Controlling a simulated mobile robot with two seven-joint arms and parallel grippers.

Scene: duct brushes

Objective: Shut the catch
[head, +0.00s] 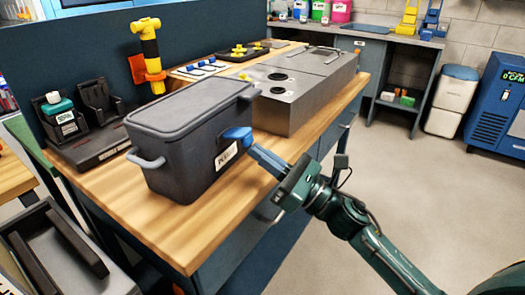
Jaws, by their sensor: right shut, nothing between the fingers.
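A dark grey lidded box (172,160) stands on the wooden bench, with its lid (190,103) down on top. It has pale grey handles at its ends and a white label (226,156) on its front. A bright blue rounded piece (236,133), which looks like the catch, sits at the box's front right, above the label. Whether it is fastened I cannot tell. My right gripper (254,150) is shut and empty, its blue fingers pointing at this piece. The tips are at or very near it; contact is unclear. My left gripper is not in view.
A grey metal unit (300,95) stands on the bench just right of the box. Open floor (430,190) lies to the right.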

